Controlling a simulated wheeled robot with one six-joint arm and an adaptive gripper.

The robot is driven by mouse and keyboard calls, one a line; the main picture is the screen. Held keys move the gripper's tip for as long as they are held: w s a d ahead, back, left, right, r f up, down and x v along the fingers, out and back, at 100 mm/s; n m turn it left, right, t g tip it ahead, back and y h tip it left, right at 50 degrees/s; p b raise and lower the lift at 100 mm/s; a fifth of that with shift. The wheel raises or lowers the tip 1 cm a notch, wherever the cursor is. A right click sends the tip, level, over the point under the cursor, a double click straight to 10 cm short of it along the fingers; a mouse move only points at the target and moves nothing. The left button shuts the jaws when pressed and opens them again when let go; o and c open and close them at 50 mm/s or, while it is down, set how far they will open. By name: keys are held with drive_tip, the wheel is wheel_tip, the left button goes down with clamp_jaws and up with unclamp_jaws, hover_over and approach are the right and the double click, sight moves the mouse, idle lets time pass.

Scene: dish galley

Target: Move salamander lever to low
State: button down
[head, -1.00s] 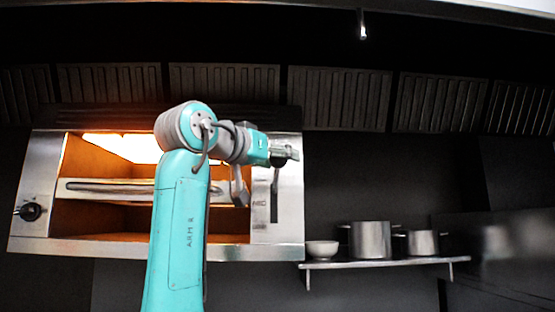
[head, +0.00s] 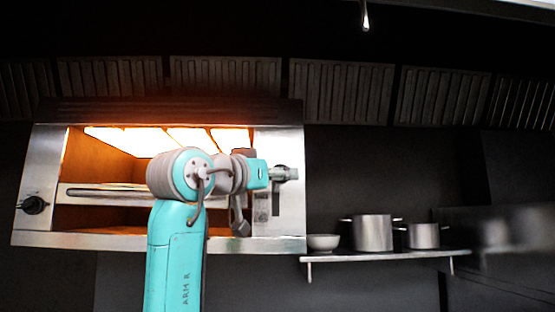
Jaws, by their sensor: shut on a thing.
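The salamander (head: 110,242) is a steel wall grill with a glowing orange inside, at the left of the head view. Its lever runs in a dark upright slot (head: 276,205) on the right front panel. My gripper (head: 286,174) is at the upper part of this slot, shut on the lever's dark knob, which it mostly hides. The slot shows empty below my gripper. The small marks beside the slot are too blurred to read.
A black round knob (head: 34,205) is on the salamander's left panel. The wall between the salamander and the right side is clear above the shelf.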

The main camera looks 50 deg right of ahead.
wheel_tip(320, 180, down, 12)
drive_tip(key=m+g+h, duration=0.1)
drive_tip(key=m+h, duration=0.1)
drive_tip(key=m, duration=0.1)
drive_tip(key=shift+d+h, duration=0.3)
drive_tip(key=shift+d, duration=0.15)
drive_tip(key=shift+w+f, duration=0.15)
drive_tip(key=c, duration=1)
unclamp_jaws()
drive_tip(key=o, duration=0.4)
drive_tip(key=shift+d, duration=0.25)
drive_tip(key=shift+a, duration=0.1)
drive_tip(key=v, duration=1.2)
